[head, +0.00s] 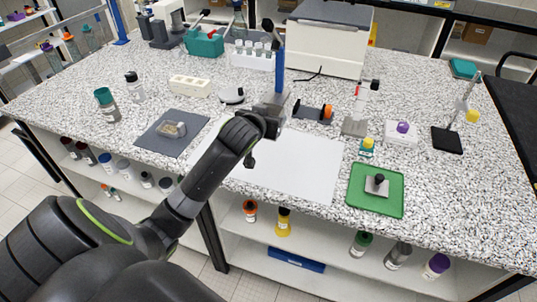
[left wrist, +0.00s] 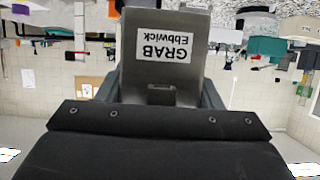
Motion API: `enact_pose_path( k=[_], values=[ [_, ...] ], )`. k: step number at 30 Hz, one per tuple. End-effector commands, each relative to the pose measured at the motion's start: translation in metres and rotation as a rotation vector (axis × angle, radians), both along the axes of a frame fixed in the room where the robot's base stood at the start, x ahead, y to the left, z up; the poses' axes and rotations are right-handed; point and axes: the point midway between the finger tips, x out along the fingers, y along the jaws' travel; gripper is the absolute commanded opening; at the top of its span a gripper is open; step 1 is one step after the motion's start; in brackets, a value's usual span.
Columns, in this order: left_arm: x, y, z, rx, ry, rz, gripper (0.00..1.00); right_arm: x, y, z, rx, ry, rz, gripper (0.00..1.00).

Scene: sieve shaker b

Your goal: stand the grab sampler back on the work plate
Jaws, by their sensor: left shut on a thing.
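The grab sampler is a grey metal body (left wrist: 165,52) with a white label reading GRAB Ebbwick, upside down in the left wrist view. My left gripper (left wrist: 150,100) is shut on it. In the head view the sampler's grey body (head: 274,104) shows just past my left gripper (head: 266,121), partly hidden by it. A large pale flat plate (head: 290,165), which looks like the work plate, lies on the speckled bench, bare where visible. The sampler appears over its far edge; I cannot tell the height. My right gripper is not in view.
A dark mat (head: 150,143) with a small clear dish lies left of the plate. A green tray (head: 362,200) with a small weight is at right. An orange-ended roller (head: 313,112) and a small stand (head: 356,125) are close right of the sampler. A blue post (head: 280,70) rises behind.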

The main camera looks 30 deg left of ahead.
Motion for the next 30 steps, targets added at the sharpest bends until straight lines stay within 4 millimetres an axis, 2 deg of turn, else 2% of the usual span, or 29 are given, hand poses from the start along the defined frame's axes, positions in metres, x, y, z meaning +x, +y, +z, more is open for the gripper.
enact_pose_path(
  k=[1, 5, 12, 17, 22, 25, 30],
  values=[
    [0.001, 0.008, -0.004, 0.003, -0.001, 0.006, 0.24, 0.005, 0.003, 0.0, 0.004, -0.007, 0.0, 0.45],
    [0.001, 0.016, -0.019, -0.006, -0.001, 0.014, 0.24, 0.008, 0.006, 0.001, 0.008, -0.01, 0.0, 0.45],
    [0.001, 0.015, -0.061, -0.008, -0.002, 0.013, 0.24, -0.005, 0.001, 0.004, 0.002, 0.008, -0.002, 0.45],
    [0.001, 0.016, -0.074, -0.005, -0.003, 0.013, 0.24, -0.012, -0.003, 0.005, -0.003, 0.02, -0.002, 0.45],
    [0.001, 0.016, -0.098, -0.005, -0.002, 0.014, 0.24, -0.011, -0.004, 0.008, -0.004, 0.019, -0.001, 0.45],
    [0.001, 0.015, -0.107, -0.006, -0.004, 0.013, 0.24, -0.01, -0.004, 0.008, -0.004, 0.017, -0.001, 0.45],
    [0.001, 0.015, -0.108, -0.005, -0.006, 0.012, 0.24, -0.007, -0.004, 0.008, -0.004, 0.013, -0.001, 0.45]
  ],
)
